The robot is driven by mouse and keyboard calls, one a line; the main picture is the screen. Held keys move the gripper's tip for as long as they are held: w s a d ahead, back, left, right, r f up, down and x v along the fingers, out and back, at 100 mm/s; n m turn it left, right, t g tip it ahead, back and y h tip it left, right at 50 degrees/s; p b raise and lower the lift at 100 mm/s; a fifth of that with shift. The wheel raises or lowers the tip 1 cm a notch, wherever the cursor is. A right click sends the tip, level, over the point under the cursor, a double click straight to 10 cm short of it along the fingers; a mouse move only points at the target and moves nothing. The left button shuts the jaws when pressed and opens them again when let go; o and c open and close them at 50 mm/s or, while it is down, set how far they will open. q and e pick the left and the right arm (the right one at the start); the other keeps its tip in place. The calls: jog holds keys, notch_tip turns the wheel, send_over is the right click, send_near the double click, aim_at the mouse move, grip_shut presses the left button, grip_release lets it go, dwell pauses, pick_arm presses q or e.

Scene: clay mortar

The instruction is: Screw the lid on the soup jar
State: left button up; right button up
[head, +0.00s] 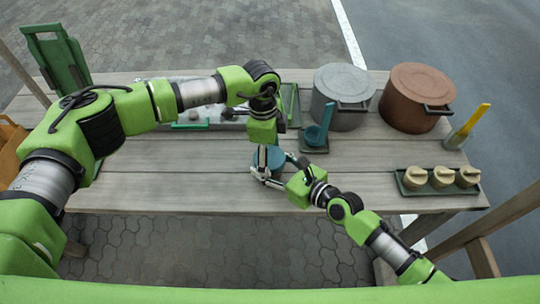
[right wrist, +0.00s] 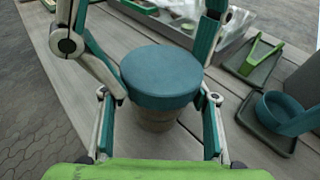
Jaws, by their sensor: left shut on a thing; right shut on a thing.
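The blue-teal lid (right wrist: 162,75) sits level on top of the beige soup jar (right wrist: 155,120) on the table. The lid also shows in the head view (head: 272,158). My left gripper (head: 264,158) reaches down from above, with its fingers shut on the lid from opposite sides. My right gripper (right wrist: 158,118) comes in low from the front right, with its fingers shut around the jar's body below the lid. The lower jar is mostly hidden. Whether the threads are engaged cannot be seen.
A blue ladle (head: 318,128) rests on a dark tray behind the jar. A grey pot (head: 343,92) and a brown pot (head: 416,95) stand at the back right. A tray with beige jars (head: 442,180) is at the right. The front table strip is clear.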

pick_arm(q)
jog(key=shift+w+a, duration=0.1)
jog(key=shift+a, duration=0.05)
pick_arm(e)
jog(key=shift+w+a+r, duration=0.1)
jog(key=shift+r, duration=0.2)
pick_arm(q)
jog(key=shift+a+r, duration=0.1)
jog(key=shift+r, duration=1.95)
pick_arm(e)
jog(key=shift+f, duration=0.1)
pick_arm(q)
jog(key=shift+c, duration=0.4)
jog(key=c, duration=1.5)
pick_arm(e)
jog(key=shift+f, duration=0.1)
pick_arm(q)
jog(key=shift+f, duration=0.35)
jog(key=shift+f, duration=0.7)
